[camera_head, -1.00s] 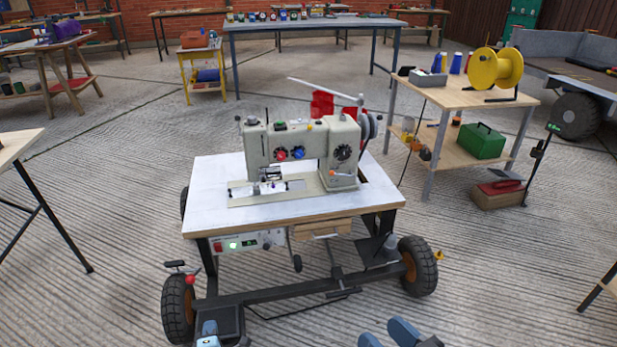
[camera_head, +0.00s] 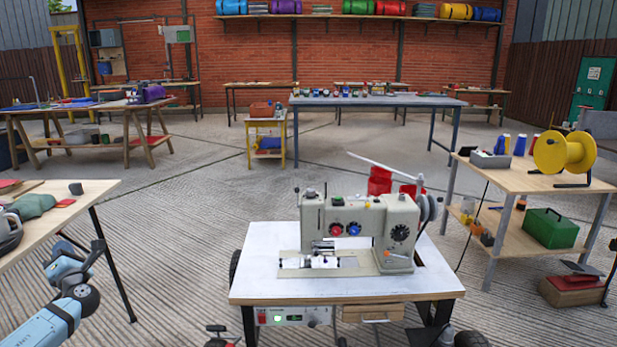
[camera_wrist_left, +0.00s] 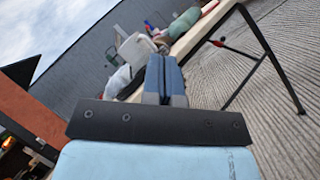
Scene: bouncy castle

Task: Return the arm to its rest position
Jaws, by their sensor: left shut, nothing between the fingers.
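My left arm, light blue with dark joints, comes in at the lower left of the head view. Its gripper (camera_head: 62,250) is beside the near edge of the left table, over or near the floor; the exact gap is unclear. In the left wrist view the two blue-grey fingers (camera_wrist_left: 163,78) are pressed together with nothing between them. My right arm and gripper do not show.
A sewing machine (camera_head: 360,232) stands on a wheeled white-topped table (camera_head: 250,270) in front. The wooden left table (camera_head: 85,195) carries clutter close to my left arm. A right-hand bench (camera_head: 500,185) holds a yellow reel (camera_head: 565,153). Concrete floor between is open.

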